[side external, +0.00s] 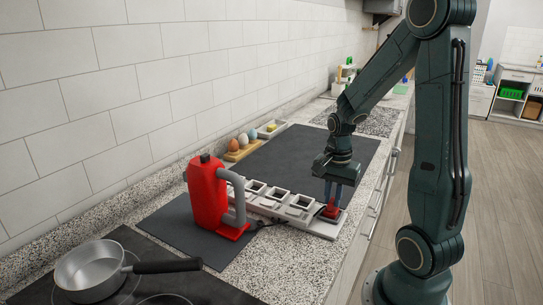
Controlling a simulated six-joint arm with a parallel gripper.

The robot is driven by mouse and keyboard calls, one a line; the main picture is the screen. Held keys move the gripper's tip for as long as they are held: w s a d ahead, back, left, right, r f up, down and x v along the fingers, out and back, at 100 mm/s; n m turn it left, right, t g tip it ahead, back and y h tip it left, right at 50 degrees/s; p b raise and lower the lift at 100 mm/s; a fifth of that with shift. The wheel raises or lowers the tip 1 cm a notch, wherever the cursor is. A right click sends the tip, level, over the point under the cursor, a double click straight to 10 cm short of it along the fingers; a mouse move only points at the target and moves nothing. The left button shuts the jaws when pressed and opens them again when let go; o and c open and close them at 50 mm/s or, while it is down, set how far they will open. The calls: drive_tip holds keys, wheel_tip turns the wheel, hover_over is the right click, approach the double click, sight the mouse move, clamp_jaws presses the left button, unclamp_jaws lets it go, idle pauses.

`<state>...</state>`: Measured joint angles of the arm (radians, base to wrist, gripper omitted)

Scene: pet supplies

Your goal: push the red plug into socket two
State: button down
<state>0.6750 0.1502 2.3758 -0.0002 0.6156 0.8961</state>
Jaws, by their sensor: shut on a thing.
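The red plug (331,211) is at the right, near end of a pale socket strip (270,204) on the counter. My gripper (333,194) points down and is shut on the red plug. The plug is at or just over the end socket; I cannot tell how deep it sits. Several dark square sockets show along the strip to the left of the plug. No socket numbers can be read. A dark cable lies near the strip's front edge.
A red bottle-shaped appliance (207,197) with a grey handle stands left of the strip on a dark mat (165,228). A pan (90,270) sits on the hob at front left. Egg-like items (243,141) stand by the wall. The dark mat (290,158) behind is mostly clear.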

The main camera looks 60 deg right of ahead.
sight(332, 199)
drive_tip(key=shift+r, duration=0.15)
wheel_tip(332, 199, up, 20)
idle(0.8)
drive_tip(key=shift+w+f, duration=0.15)
drive_tip(key=shift+f, duration=0.05)
idle(0.4)
drive_tip(key=w+f, duration=1.1)
drive_tip(key=w, duration=0.5)
drive_tip(key=shift+w+f, duration=0.15)
drive_tip(key=shift+f, duration=0.15)
drive_tip(key=shift+f, duration=2.75)
drive_tip(key=shift+f, duration=1.45)
